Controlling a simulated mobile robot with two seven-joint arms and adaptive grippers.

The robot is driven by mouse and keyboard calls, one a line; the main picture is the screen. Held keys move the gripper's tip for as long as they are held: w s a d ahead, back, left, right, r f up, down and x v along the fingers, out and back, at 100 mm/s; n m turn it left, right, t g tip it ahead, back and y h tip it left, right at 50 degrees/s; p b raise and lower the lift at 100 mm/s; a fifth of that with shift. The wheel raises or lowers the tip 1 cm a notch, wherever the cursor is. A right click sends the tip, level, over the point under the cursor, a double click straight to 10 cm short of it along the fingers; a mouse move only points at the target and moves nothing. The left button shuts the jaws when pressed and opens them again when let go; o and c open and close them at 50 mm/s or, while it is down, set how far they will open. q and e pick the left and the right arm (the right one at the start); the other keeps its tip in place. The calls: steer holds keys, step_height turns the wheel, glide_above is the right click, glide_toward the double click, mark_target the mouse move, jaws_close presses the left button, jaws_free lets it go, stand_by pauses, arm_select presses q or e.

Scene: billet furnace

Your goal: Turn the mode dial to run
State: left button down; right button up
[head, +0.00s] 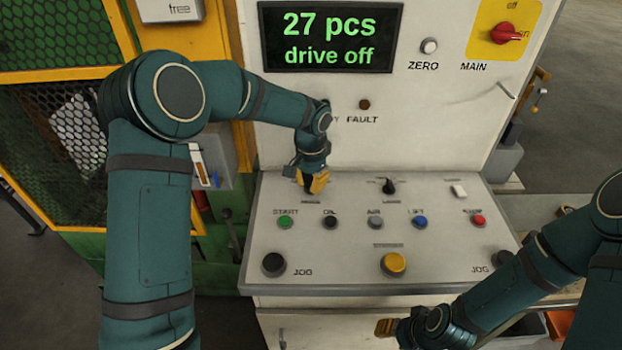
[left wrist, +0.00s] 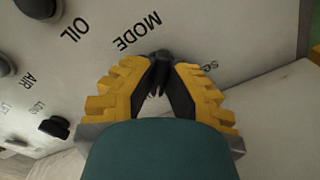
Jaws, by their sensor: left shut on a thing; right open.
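My left gripper (head: 313,184) is over the back left of the sloped control panel (head: 340,250). In the left wrist view its yellow-padded fingers (left wrist: 160,75) are closed around the black mode dial (left wrist: 158,62), beside the printed word MODE. The fingers hide most of the dial, so I cannot tell which position it points to. In the head view the gripper covers the dial. My right gripper (head: 385,328) is low in front of the panel, open and apart from it.
The panel has a green start button (head: 285,222), a second black dial (head: 389,187), a red button (head: 479,220) and a large yellow button (head: 393,264). A screen (head: 331,38) reads "27 pcs, drive off". A red main switch (head: 506,33) is at the upper right.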

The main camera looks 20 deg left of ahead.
arm_select(q)
steer(key=shift+s+f+m, duration=0.1)
steer(key=shift+m, duration=0.3)
steer(key=c, duration=1)
jaws_free()
step_height(320, 180, up, 12)
